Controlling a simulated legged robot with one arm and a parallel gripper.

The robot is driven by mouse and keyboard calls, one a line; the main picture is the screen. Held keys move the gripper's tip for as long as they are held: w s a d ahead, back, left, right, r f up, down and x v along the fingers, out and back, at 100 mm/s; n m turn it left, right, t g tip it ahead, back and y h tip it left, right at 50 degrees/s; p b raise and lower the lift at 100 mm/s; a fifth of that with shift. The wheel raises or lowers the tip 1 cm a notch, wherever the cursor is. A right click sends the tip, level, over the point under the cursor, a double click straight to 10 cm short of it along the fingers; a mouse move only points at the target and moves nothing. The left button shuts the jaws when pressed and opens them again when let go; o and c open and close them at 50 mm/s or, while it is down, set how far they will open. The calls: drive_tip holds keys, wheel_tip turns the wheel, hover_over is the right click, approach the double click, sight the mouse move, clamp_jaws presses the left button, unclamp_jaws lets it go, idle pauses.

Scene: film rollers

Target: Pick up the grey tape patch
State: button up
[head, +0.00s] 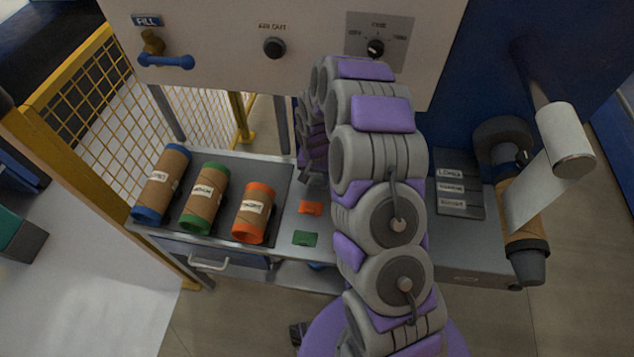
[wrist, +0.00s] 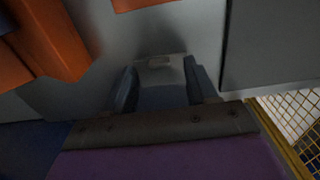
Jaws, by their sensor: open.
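In the wrist view, my gripper (wrist: 160,66) is open, with a dark finger on each side. A grey tape patch (wrist: 160,74), low in contrast against the grey bench top, shows between the fingertips with a small pale mark near its far edge. I cannot tell whether the fingers touch it. In the head view my arm reaches down to the bench, and the gripper and grey patch are mostly hidden behind it.
An orange patch (head: 311,208) and a green patch (head: 304,238) lie on the bench. Blue-ended (head: 162,184), green-ended (head: 206,198) and orange-ended (head: 254,212) rollers lie on a dark tray at left. A panel with knobs (head: 274,47) stands behind. A labelled block (head: 459,184) is at right.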

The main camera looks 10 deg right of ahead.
drive_tip(key=shift+a+f, duration=0.4)
drive_tip(key=shift+f, duration=0.45)
drive_tip(key=shift+d, duration=0.4)
drive_tip(key=shift+c, duration=0.6)
drive_tip(key=shift+d, duration=0.2)
drive_tip(key=c, duration=0.3)
drive_tip(key=shift+a, duration=0.15)
drive_tip(key=c, duration=0.3)
drive_tip(key=shift+a, duration=0.3)
drive_tip(key=shift+c, duration=1)
